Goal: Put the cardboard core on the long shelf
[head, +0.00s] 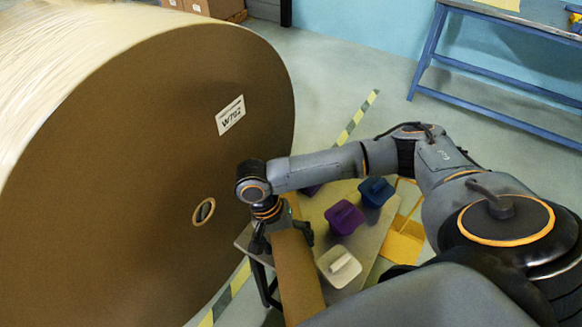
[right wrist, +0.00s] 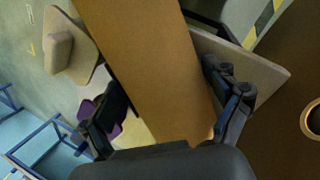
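The cardboard core (head: 300,275) is a long brown tube, running from under my right gripper (head: 283,238) to the bottom edge in the head view. In the right wrist view the core (right wrist: 150,65) passes between the fingers of my right gripper (right wrist: 165,95). One finger is against each side of it, so the gripper looks shut on it. The core is over a grey tabletop (head: 365,205); I cannot tell whether it touches it. A blue-framed rack (head: 500,90), perhaps the long shelf, stands at the back right. My left gripper is not in view.
A huge kraft roll (head: 130,190) fills the left, close beside my right gripper. On the tabletop are a purple block (head: 344,217), a blue block (head: 376,191) and a whitish block (head: 339,266). Floor toward the rack is open.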

